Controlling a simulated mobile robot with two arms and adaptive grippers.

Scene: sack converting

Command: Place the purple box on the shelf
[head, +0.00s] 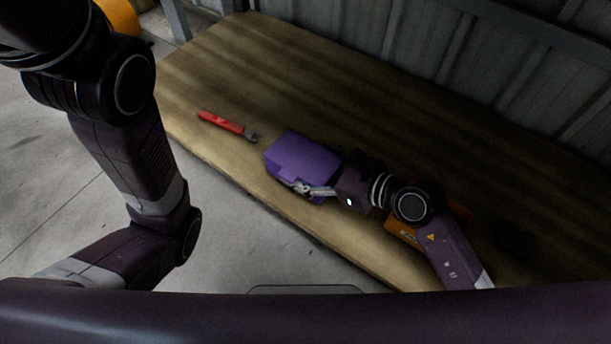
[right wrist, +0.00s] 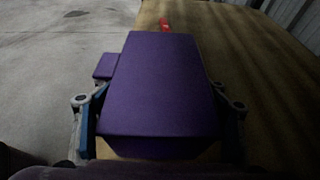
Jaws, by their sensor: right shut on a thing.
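The purple box (head: 302,161) is at the middle of the wooden surface, near its front edge, in the head view. My right gripper (head: 309,188) is shut on it, reaching in from the right. In the right wrist view the purple box (right wrist: 161,85) fills the middle, with a finger of the right gripper (right wrist: 160,122) on each side. A smaller purple part shows at its left side. I cannot tell whether the box touches the surface. My left arm stands at the left of the head view, but its gripper is out of the picture.
The wooden surface (head: 240,60) is a long bench or shelf board. A red-handled tool (head: 224,124) lies left of the box. An orange item (head: 403,232) lies partly hidden under my right arm. A corrugated wall (head: 440,45) runs along the back. The board's back left is clear.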

